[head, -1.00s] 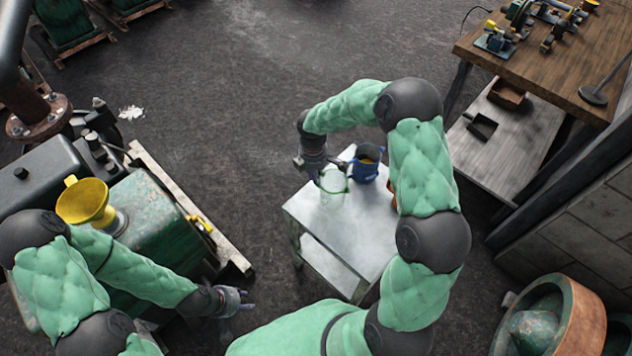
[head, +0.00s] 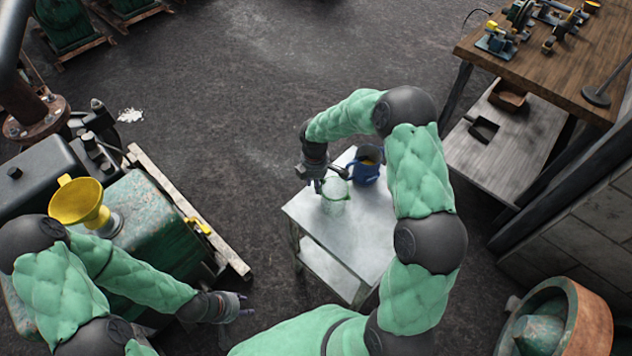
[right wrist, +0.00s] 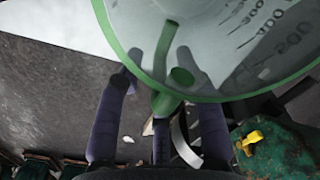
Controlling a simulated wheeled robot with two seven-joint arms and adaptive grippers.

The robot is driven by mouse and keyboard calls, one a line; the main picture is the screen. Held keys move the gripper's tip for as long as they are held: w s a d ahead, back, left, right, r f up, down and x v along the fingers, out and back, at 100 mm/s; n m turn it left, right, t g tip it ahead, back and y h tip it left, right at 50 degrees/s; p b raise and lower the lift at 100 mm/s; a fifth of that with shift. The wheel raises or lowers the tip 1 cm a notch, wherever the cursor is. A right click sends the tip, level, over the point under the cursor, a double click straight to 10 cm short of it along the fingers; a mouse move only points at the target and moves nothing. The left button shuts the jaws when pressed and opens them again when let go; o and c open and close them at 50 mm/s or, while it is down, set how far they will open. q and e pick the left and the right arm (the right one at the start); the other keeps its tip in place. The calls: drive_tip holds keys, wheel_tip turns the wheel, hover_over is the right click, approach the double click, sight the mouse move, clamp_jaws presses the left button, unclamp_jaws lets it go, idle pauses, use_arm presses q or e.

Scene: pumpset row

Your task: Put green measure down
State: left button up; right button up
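The green measure (head: 336,194) is a clear jug with a green rim and handle. It is upright at the left edge of the small metal trolley (head: 345,237), seemingly on its top; its base contact is hard to see. In the right wrist view the measure (right wrist: 225,45) fills the top, with dark scale marks. My right gripper (head: 322,180) is at its handle side. Its fingers (right wrist: 160,85) are spread, with the green handle (right wrist: 168,100) between them and gaps showing. My left gripper (head: 240,304) is empty, fingers apart, over the floor beside the green machine.
A yellow funnel (head: 80,203) sits on the green pump unit (head: 155,222) at left. A wooden workbench (head: 560,70) is at back right. The trolley's front half is clear.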

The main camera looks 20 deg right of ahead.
wheel_tip(320, 180, up, 12)
drive_tip(key=p, duration=0.4)
drive_tip(key=shift+w+a, duration=0.1)
drive_tip(key=shift+a, duration=0.05)
drive_tip(key=s+a+f+m+y, duration=0.2)
drive_tip(key=s+a+f+m, duration=0.15)
drive_tip(key=a+f, duration=0.2)
drive_tip(key=s+a+f+m+y, duration=0.1)
drive_tip(key=s+a+f+m, duration=0.3)
drive_tip(key=f, duration=0.3)
drive_tip(key=s+a+f+m, duration=0.2)
drive_tip(key=s+m, duration=0.1)
drive_tip(key=s, duration=0.2)
drive_tip(key=s+a+f+m, duration=0.2)
drive_tip(key=s+m, duration=0.1)
drive_tip(key=s, duration=0.3)
drive_tip(key=s+a+f+m+y, duration=0.1)
drive_tip(key=s+f+m, duration=0.2)
drive_tip(key=s, duration=0.3)
drive_tip(key=shift+a+m+t+p, duration=0.3)
drive_tip(key=shift+a+m, duration=0.05)
drive_tip(key=shift+a, duration=0.05)
drive_tip(key=shift+w+f, duration=0.1)
drive_tip(key=shift+c, duration=0.5)
